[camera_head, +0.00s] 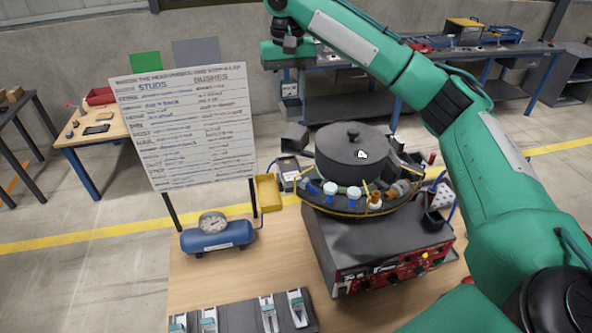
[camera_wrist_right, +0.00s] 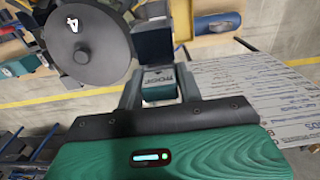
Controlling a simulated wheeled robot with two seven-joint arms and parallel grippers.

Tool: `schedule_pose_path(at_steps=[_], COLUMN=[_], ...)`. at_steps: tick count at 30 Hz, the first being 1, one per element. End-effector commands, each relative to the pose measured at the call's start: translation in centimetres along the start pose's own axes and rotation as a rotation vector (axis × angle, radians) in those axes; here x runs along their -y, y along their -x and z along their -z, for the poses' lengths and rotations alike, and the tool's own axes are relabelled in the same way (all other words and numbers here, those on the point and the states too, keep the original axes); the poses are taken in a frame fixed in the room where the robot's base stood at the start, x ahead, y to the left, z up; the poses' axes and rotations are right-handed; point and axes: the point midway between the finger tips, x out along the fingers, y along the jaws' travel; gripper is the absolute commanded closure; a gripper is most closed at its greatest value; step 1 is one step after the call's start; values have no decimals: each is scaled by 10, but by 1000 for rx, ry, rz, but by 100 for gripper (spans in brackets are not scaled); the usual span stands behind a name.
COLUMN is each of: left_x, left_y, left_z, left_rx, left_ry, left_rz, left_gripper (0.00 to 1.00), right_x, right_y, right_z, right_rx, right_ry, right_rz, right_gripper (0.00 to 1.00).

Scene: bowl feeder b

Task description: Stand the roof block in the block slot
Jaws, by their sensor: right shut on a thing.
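My right gripper (camera_wrist_right: 161,88) is shut on the roof block (camera_wrist_right: 163,76), whose pale lettered face shows between the fingers in the wrist view. A dark grey block-shaped part (camera_wrist_right: 153,42) shows just beyond the fingertips; I cannot tell whether it belongs to the held block. In the head view the right gripper (camera_head: 289,82) points down behind the bowl feeder, small and hard to make out. A dark grey box (camera_head: 294,137) stands below it, left of the feeder's lid. I cannot tell for sure which part is the block slot. My left gripper is not in view.
The bowl feeder (camera_head: 330,245) has a round dark lid (camera_head: 350,150) and several parts around its rim. A written board (camera_head: 185,125), a yellow tray (camera_head: 267,192) and a blue tank (camera_head: 218,238) are to its left.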

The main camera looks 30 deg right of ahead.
Motion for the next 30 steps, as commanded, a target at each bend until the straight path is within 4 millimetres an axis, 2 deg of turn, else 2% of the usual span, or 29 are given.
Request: schedule_pose_path(at_steps=[2,5,13,24,30], left_x=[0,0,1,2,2], left_y=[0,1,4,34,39], left_z=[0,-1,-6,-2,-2], left_rx=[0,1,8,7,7], left_ry=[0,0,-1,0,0], left_rz=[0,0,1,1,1], left_gripper=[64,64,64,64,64], right_x=[-1,-1,-1,-2,-1], right_y=[0,-10,-54,-133,-153], right_z=[-1,-1,-2,-1,-1], right_rx=[1,5,5,3,1], right_ry=[3,5,3,1,1], right_rz=[2,2,3,1,2], right_gripper=[94,94,94,94,94])
